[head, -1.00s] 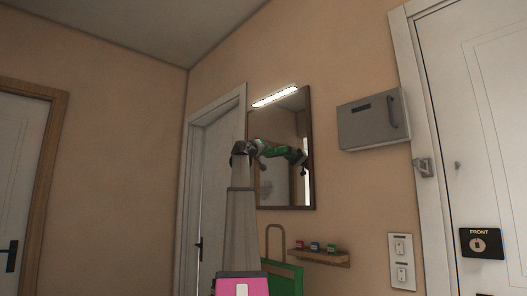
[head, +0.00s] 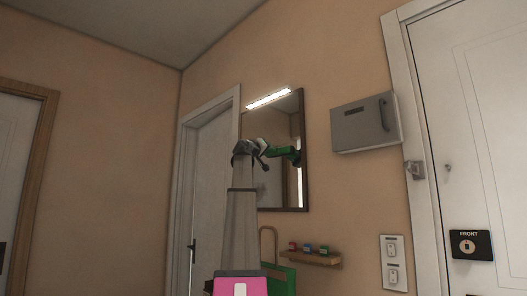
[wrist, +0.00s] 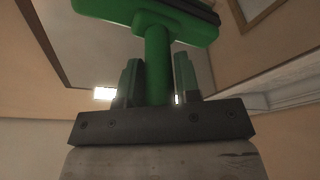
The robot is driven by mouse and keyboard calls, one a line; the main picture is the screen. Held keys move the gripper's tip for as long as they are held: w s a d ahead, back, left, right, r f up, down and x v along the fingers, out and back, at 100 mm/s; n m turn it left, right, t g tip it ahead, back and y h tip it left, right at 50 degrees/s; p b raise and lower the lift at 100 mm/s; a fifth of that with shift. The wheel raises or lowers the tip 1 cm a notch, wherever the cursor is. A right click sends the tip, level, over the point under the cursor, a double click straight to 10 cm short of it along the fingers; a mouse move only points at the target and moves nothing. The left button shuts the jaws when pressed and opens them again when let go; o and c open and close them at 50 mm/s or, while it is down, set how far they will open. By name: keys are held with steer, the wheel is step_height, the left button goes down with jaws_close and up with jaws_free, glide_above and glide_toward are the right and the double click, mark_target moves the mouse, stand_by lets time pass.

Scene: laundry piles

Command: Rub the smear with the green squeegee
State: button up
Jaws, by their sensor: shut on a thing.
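The green squeegee (wrist: 157,65) fills the upper middle of the wrist view, its handle between my two fingers and its wide head with a dark edge beyond them. My gripper (wrist: 157,85) is shut on that handle. In the head view my gripper (head: 262,150) is in front of the mirror (head: 276,202), and green (head: 285,152) shows to its right; I cannot tell how much of this is reflection. A faint dark patch (head: 262,189), perhaps the smear, shows low on the mirror's left part. Contact between squeegee and glass cannot be told.
A lit lamp (head: 269,98) tops the mirror. A small wooden shelf (head: 314,258) with coloured items is below. A grey wall box (head: 365,122) is to the right, beside a white door (head: 475,130). A green object with a loop handle (head: 281,276) stands lower down.

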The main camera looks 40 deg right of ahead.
steer(key=shift+s, duration=2.2)
steer(key=shift+w, duration=5.6)
steer(key=s, duration=1.1)
steer(key=shift+d+r, duration=0.3)
steer(key=w, duration=1.1)
steer(key=shift+a, duration=0.45)
steer(key=shift+a, duration=0.1)
steer(key=shift+s+a, duration=0.15)
steer(key=shift+a, duration=1.3)
steer(key=shift+s+a, duration=0.15)
steer(key=shift+a, duration=1.3)
